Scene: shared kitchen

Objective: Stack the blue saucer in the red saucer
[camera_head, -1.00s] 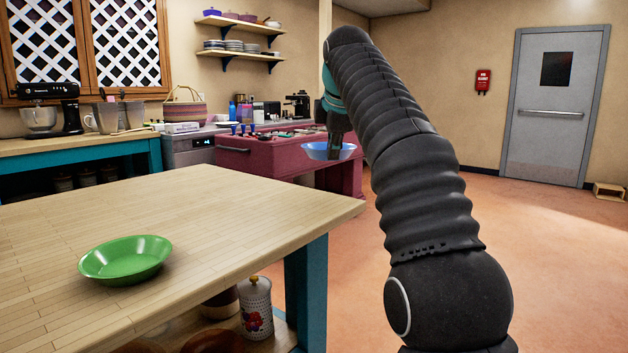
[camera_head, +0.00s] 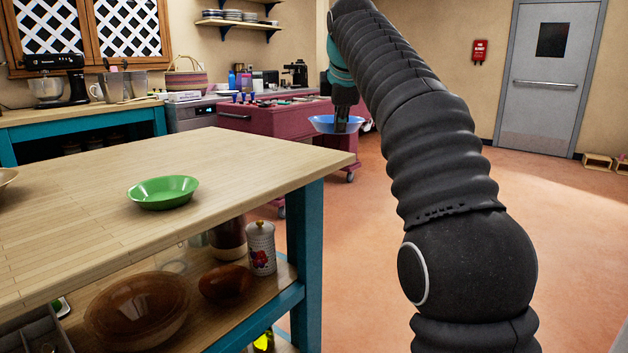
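The blue saucer (camera_head: 323,124) is a shallow, light-blue dish. My gripper (camera_head: 342,122) is shut on it and holds it roughly level in the air, past the right end of the wooden table (camera_head: 250,158). The fingertips are partly hidden by the dish and small in view. No red saucer shows in the picture. A green saucer (camera_head: 164,192) stands upright on the table near its front edge.
A tan dish (camera_head: 6,176) is cut off at the left edge, on the table. The shelf below holds a brown bowl (camera_head: 137,310) and a white canister (camera_head: 261,248). A red cart (camera_head: 285,117) stands behind the blue saucer.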

